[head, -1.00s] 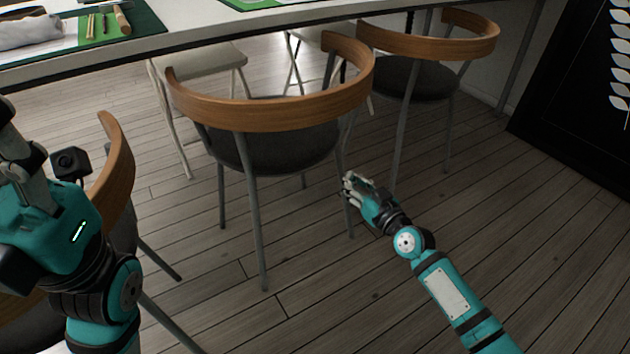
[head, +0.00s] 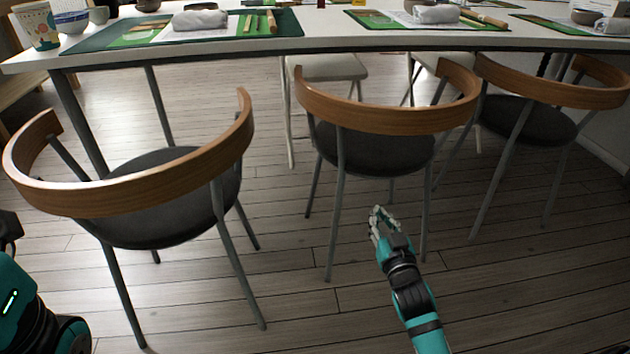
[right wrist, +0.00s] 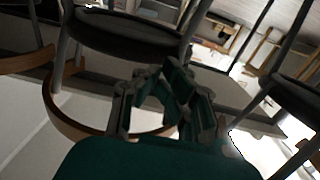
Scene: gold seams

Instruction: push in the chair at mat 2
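No mat number is readable. The middle chair (head: 388,115), with a curved wooden back, dark seat and grey legs, stands before the middle mat (head: 365,20), its back toward me and its seat front near the table edge. My right gripper (head: 381,213) is low between that chair's near legs, below the seat, with its fingertips drawn together and nothing held. Contact with the chair cannot be told. In the right wrist view the fingers (right wrist: 160,75) converge in front of a dark seat (right wrist: 125,30). My left gripper is out of the head view; only part of that arm shows.
A left chair (head: 150,190) stands farther out from the white table (head: 330,38), angled. A right chair (head: 560,95) stands close to the middle one. Pale stools (head: 330,68) are beyond the table.

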